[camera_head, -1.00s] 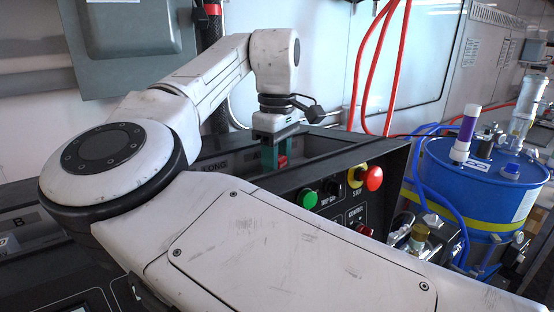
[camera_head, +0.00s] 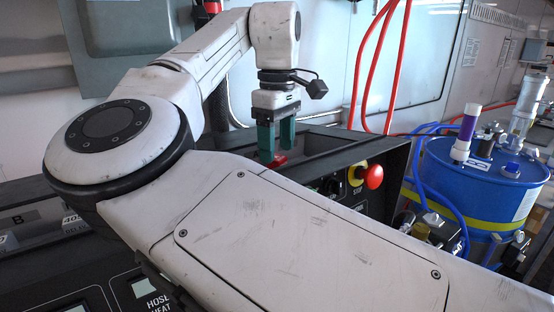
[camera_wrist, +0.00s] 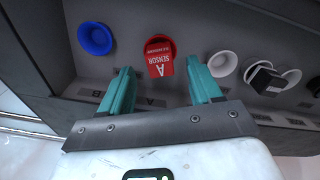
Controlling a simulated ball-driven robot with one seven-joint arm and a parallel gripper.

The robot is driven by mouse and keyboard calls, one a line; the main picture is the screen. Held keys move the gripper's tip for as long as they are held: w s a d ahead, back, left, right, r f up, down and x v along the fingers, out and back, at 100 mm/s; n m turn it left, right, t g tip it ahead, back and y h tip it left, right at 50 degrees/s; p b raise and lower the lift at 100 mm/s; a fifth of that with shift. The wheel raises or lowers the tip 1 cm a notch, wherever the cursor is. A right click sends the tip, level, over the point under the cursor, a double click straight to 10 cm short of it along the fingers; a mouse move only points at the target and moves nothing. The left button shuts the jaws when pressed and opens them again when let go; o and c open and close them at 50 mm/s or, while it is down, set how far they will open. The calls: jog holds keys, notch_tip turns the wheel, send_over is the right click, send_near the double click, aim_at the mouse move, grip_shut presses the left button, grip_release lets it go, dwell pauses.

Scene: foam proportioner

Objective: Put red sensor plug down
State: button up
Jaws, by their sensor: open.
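The red sensor plug (camera_wrist: 159,62), with white lettering "A SENSOR", sits in the grey recessed tray, in the row of round fittings. In the head view the red plug (camera_head: 279,161) shows low in the console recess, just under the fingertips. My gripper (camera_head: 277,150) has two teal fingers pointing down above it. In the wrist view my gripper (camera_wrist: 161,78) is open, with the plug seen in the gap between the fingers and no finger touching it visibly. The plug's underside is hidden.
A blue round fitting (camera_wrist: 95,38) is left of the plug; a white cup (camera_wrist: 222,63) and a black connector (camera_wrist: 266,82) are to the right. The console's front carries a red stop button (camera_head: 373,176). A blue drum (camera_head: 480,190) stands to the right.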

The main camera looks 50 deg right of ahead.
aim_at(277, 157)
notch_tip(277, 157, up, 9)
jog(key=shift+f, duration=0.2)
dwell(0.7)
